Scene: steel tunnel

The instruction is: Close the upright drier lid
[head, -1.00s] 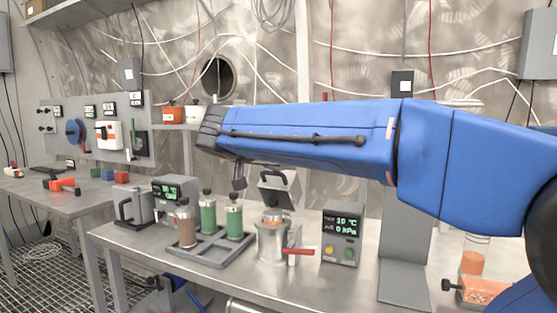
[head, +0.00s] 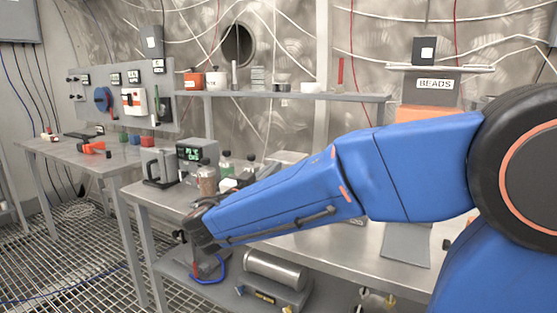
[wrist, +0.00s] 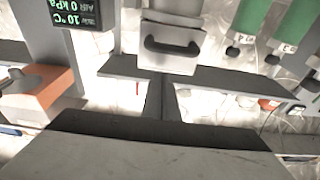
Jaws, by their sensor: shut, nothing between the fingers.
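The drier lid (wrist: 170,58), a light grey block with a black handle (wrist: 172,45), shows in the wrist view just beyond my fingertips. I cannot tell its angle or whether it touches the fingers. The drier's readout box (wrist: 80,12) is at upper left there and reads 10 °C and 0 kPa. In the head view the fingertips are hidden behind the end of my arm.
Capped jars, one brown (head: 207,180), stand left of my arm, near a grey handled container (head: 158,167). Green jars (wrist: 252,14) show in the wrist view. A shelf (head: 345,96) with small containers runs above the bench (head: 310,247). A cylinder (head: 275,270) lies below.

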